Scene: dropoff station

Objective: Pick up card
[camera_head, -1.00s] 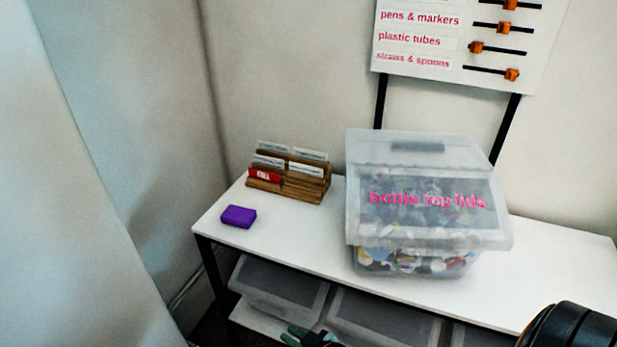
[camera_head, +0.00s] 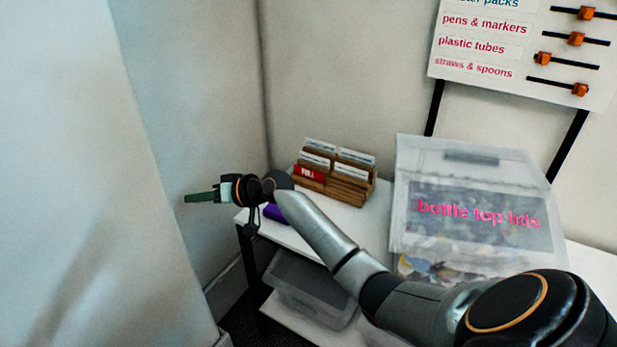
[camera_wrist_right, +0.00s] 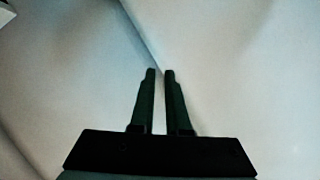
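Several cards stand in a wooden card holder (camera_head: 348,196) on the table in the head view. A red card (camera_head: 309,174) with white lettering is in the front left of the holder, and white cards (camera_head: 356,157) stand in its other slots. My right gripper (camera_head: 188,198) is left of the holder, apart from it, pointing left. In the right wrist view its two fingers (camera_wrist_right: 160,72) have a narrow gap between them with nothing in it. My left gripper is not in view.
A purple block (camera_head: 277,213) is partly hidden behind my right arm. A clear lidded box (camera_head: 480,170) labelled "bottle top lids" stands right of the holder. Grey bins (camera_head: 310,285) are under the white table (camera_head: 378,222). Walls surround the left and back. A slider board (camera_head: 520,50) hangs above.

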